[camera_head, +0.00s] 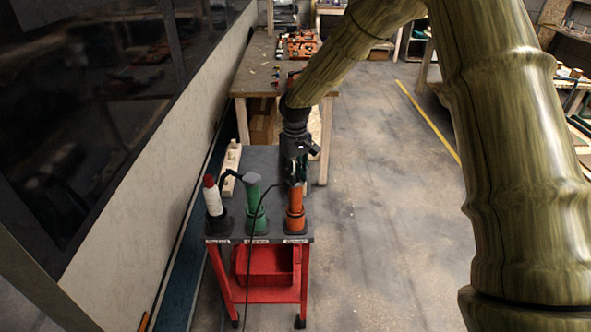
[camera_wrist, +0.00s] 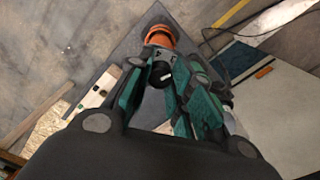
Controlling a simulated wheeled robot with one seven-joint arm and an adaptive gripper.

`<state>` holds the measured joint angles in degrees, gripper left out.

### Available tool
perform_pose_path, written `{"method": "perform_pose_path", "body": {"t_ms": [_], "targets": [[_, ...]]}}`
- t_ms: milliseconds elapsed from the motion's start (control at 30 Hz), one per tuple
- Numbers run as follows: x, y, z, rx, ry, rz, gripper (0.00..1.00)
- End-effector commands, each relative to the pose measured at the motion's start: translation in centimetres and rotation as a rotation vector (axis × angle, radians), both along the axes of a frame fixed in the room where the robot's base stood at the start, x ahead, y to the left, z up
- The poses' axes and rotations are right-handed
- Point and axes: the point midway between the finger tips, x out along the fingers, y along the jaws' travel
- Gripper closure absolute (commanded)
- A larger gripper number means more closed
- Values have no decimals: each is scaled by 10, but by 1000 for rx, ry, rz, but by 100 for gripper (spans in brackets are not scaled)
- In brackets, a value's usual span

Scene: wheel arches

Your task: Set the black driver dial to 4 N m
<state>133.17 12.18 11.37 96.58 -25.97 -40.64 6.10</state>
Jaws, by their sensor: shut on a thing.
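The black dial (camera_wrist: 162,74), with a pale pointer mark, sits between the fingers of my gripper (camera_wrist: 160,66) in the wrist view. My gripper is shut on it, with the teal-padded fingers on either side. An orange driver body (camera_wrist: 160,35) shows just beyond the dial. In the head view my gripper (camera_head: 296,172) points down over the orange driver (camera_head: 295,212), which stands upright at the cart's front right. The dial's scale numbers cannot be read, and the dial is hidden by my gripper in the head view.
The dark-topped cart (camera_head: 262,160) also holds a green driver (camera_head: 253,205) and a red-capped white bottle (camera_head: 213,197). A pale block rack (camera_head: 231,165) lies at its left. A black cable hangs over the front. A wooden bench (camera_head: 255,75) stands behind; floor at right is clear.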

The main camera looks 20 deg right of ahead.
Motion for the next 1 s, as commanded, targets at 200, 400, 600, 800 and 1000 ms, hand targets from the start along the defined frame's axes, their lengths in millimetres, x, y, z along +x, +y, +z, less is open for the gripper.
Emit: {"method": "perform_pose_path", "body": {"t_ms": [200,400,600,800,1000], "targets": [[0,0,2,0,0,204,100],[0,0,2,1,0,394,100],[0,0,2,0,0,585,100],[0,0,2,0,0,769,100],[0,0,2,0,-1,929,100]]}}
